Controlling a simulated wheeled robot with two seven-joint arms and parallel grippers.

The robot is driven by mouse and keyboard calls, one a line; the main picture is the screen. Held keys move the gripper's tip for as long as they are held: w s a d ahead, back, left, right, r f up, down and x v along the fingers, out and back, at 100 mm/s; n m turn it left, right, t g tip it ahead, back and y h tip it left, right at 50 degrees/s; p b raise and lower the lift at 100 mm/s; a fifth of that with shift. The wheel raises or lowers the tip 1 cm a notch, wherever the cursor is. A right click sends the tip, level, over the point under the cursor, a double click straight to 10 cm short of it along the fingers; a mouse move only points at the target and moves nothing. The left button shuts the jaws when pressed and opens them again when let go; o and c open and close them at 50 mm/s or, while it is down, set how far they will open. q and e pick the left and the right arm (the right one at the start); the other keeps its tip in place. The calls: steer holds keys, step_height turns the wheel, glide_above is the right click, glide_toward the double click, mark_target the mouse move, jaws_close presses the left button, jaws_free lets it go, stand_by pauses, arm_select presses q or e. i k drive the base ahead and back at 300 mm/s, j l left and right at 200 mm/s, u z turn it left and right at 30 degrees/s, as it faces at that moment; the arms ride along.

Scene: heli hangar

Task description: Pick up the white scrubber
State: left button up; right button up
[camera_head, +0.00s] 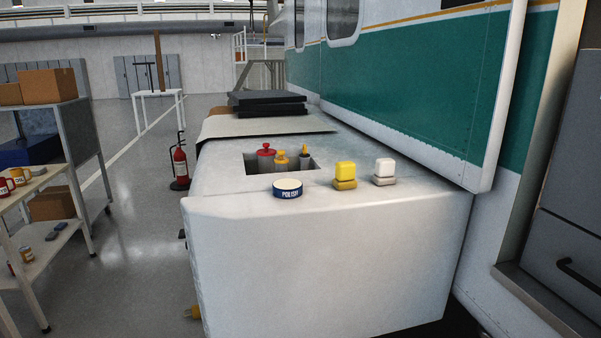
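The white scrubber (384,169) sits upright on the top of the white helicopter sponson (330,225), near its front right edge. It has a white block on top and a pale greyish base. A yellow scrubber (345,174) of the same shape stands just to its left, a small gap apart. Neither of my grippers shows in the head view, and nothing touches the white scrubber.
A blue polish tin (287,189) stands left of the scrubbers. Behind it, a recess (250,165) holds red and yellow-topped items. The green and white fuselage (420,80) rises close on the right.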

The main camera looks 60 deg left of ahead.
mark_target(385, 167)
steer(key=u, duration=1.5)
